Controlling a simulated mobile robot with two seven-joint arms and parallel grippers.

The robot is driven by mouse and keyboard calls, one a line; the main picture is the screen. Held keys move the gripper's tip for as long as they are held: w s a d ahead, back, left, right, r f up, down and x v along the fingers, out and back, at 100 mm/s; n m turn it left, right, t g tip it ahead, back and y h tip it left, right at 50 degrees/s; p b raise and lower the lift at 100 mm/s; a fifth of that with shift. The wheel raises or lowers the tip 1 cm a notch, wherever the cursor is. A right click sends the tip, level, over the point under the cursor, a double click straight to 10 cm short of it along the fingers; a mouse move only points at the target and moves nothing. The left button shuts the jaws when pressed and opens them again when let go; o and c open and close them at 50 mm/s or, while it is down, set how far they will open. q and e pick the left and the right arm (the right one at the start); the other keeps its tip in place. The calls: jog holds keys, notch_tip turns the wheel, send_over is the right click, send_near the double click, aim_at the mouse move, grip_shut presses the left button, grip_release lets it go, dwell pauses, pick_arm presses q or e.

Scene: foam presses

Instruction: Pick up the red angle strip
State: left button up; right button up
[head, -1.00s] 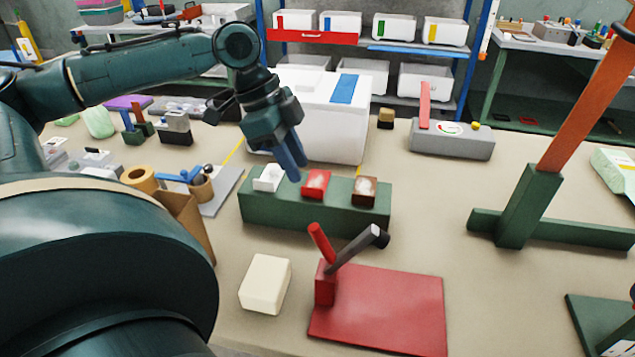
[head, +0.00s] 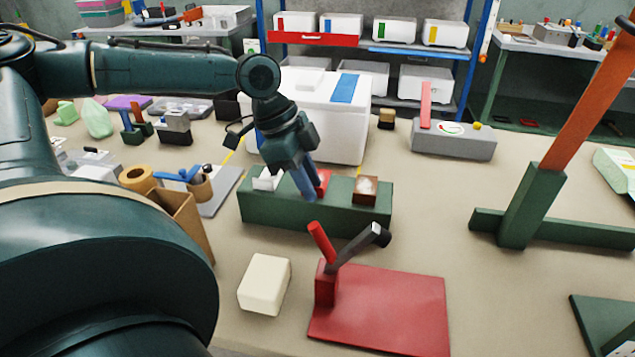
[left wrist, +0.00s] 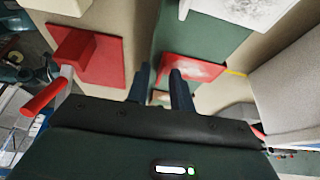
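A red piece (head: 324,179), which I take for the red angle strip, sits in the middle of a long green block (head: 288,216), between a white piece (head: 266,180) and a brown piece (head: 365,188). My left gripper (head: 308,197) points down at the red piece and hides much of it. In the left wrist view the two fingers (left wrist: 159,70) stand apart. The red piece (left wrist: 197,69), with a pale patch, shows beside the right-hand finger. Whether the fingers touch it I cannot tell. My right gripper is not in view.
A red press (head: 385,308) with a lever and a cream block (head: 264,284) stand in front of the green block. A large white box (head: 345,135) stands behind it. A green press with an orange lever (head: 588,95) stands at right. The table between is clear.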

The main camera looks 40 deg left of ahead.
pick_arm(q)
grip_shut()
dwell(0.3)
